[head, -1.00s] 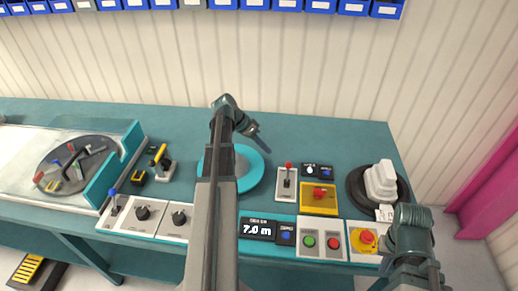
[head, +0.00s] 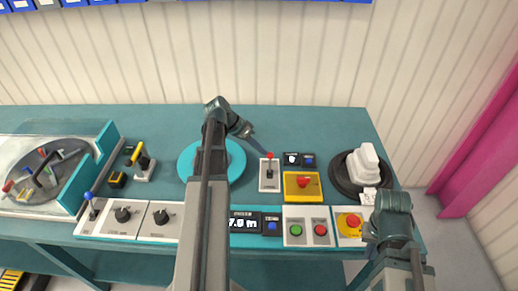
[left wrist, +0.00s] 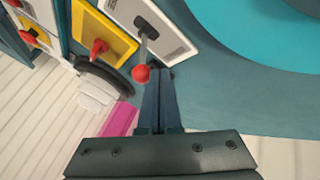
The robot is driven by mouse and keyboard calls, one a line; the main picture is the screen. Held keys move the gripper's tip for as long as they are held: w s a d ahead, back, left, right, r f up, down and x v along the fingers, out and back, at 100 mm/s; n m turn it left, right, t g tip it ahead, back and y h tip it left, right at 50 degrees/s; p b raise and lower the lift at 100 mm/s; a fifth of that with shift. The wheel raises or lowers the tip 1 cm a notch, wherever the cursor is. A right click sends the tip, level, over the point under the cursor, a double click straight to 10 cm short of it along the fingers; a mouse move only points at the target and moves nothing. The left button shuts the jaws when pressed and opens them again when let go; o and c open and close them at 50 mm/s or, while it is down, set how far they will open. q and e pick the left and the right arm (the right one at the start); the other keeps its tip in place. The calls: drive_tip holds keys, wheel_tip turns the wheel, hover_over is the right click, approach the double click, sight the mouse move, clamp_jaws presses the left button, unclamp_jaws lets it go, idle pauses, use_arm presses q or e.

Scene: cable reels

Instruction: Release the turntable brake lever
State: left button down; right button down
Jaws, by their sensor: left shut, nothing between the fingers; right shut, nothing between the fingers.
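A lever with a red ball knob (head: 270,156) stands on a white plate (head: 264,186) right of the turquoise disc (head: 232,160). I take it as the brake lever, but cannot read a label. My left gripper (head: 264,150) is shut and empty, its tips close to the knob on the far left side. In the left wrist view the red knob (left wrist: 141,74) is just beside the shut fingertips (left wrist: 160,72); I cannot tell whether they touch. My right gripper (head: 368,236) is shut, partly hidden by its wrist, by the yellow panel with a red button.
A yellow box with a red switch (head: 302,184) and a small black panel (head: 299,159) adjoin the lever plate. A blue-knobbed lever (head: 90,205) stands at the left front. A black round base with a white block (head: 365,161) is at the right. Bare bench lies behind.

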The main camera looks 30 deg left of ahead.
use_arm(q)
drive_tip(key=shift+s, duration=0.1)
drive_tip(key=shift+s+d, duration=0.15)
drive_tip(key=shift+s+r+m+t+y, duration=0.1)
drive_tip(key=shift+m+t+y, duration=0.2)
drive_tip(key=shift+t, duration=0.3)
drive_tip(key=shift+d, duration=0.1)
